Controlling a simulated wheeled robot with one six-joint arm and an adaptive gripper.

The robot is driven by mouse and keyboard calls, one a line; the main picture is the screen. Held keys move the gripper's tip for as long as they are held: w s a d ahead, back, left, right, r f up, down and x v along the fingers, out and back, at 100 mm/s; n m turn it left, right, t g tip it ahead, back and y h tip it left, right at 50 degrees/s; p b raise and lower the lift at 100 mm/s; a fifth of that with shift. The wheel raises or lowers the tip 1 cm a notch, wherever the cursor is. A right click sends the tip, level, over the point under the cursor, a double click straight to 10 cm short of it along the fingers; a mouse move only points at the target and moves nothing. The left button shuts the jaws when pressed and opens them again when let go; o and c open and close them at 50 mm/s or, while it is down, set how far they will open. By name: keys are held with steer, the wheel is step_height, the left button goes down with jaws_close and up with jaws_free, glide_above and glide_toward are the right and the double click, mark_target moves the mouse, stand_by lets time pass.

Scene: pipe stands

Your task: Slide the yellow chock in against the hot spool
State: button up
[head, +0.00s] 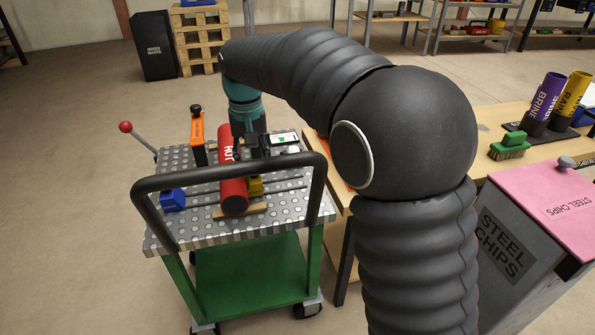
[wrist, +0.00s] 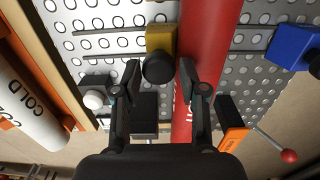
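The yellow chock (wrist: 160,38) sits on the cart's perforated top, to the left of the red spool (wrist: 205,50) in the wrist view. Its black round knob (wrist: 158,69) faces the camera. The chock's side is very close to the spool; I cannot tell whether they touch. My gripper (wrist: 158,72) is open, with one finger on each side of the knob and gaps showing. The right finger overlaps the spool's edge in the picture. In the head view the yellow chock (head: 256,187) shows partly behind the red spool (head: 233,175); my fingertips are hard to make out there.
A blue chock (wrist: 292,45) stands on the spool's other side. Grooves run across the cart top (head: 290,205). An orange upright block (head: 198,138) and a red-knobbed lever (head: 126,127) are at the left. A white COLD spool (wrist: 30,100) lies beside the cart. The cart handle (head: 150,215) stands in front.

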steer(key=shift+o, duration=1)
steer(key=shift+r, duration=0.1)
step_height(320, 180, up, 7)
steer(key=p, duration=0.6)
steer(key=shift+d+p, duration=0.1)
steer(key=shift+p, duration=0.3)
